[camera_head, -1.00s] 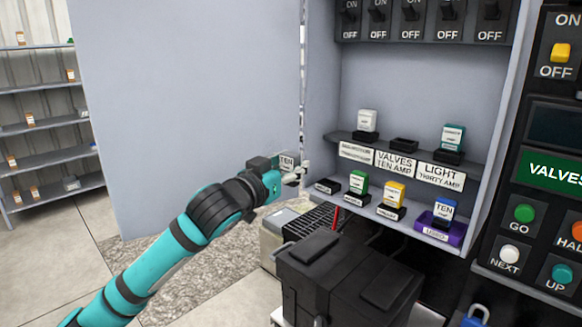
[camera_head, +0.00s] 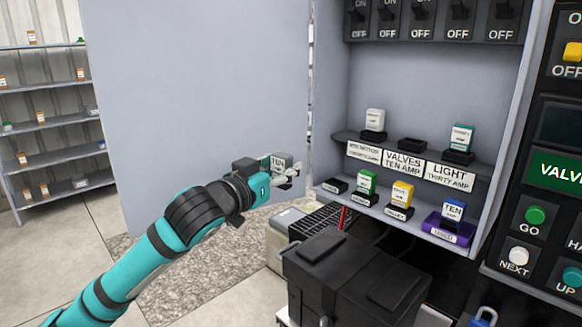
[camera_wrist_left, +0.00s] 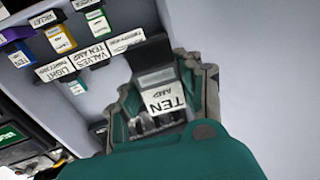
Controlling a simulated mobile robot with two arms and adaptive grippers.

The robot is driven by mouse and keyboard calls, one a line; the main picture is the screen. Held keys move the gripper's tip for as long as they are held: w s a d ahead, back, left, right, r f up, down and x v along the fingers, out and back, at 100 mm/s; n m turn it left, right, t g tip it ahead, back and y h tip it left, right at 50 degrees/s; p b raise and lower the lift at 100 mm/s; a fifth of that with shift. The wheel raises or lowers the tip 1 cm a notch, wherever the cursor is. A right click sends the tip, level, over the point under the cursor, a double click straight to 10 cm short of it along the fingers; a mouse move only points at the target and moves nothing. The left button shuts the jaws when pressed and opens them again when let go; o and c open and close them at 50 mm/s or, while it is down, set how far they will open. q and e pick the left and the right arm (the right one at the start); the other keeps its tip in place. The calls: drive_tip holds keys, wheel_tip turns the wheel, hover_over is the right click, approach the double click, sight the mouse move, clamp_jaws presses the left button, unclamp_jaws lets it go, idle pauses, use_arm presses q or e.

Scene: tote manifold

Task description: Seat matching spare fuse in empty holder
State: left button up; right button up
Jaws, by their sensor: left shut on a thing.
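My left gripper (camera_head: 284,172) is shut on a grey fuse (camera_head: 281,160) whose white label reads TEN. It holds the fuse in the air, left of the cabinet shelves. The empty black holder (camera_head: 411,144) is on the upper shelf, above the label VALVES TEN AMP (camera_head: 403,162). It is apart from the held fuse. A blue-topped fuse marked TEN (camera_head: 452,211) stands in a purple holder (camera_head: 447,231) on the lower shelf. My right gripper is not in view.
A white fuse (camera_head: 374,119) and a teal fuse (camera_head: 461,136) flank the empty holder. Green (camera_head: 367,182) and yellow (camera_head: 402,194) fuses stand below, beside another empty holder (camera_head: 334,186). A switch row hangs above. A black bin (camera_head: 345,275) stands in front.

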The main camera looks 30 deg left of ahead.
use_arm(q)
drive_tip(key=shift+s+a+b, duration=0.25)
drive_tip(key=shift+s+a, duration=0.05)
drive_tip(key=shift+s, duration=0.6)
drive_tip(key=shift+s+a+b, duration=0.25)
drive_tip(key=shift+s+a, duration=0.05)
drive_tip(key=shift+s, duration=0.55)
wheel_tip(320, 180, up, 12)
drive_tip(key=p, duration=1.2)
hover_over(276, 169)
drive_tip(key=s, duration=0.2)
drive_tip(key=shift+s+a, duration=0.1)
drive_tip(key=shift+a, duration=0.05)
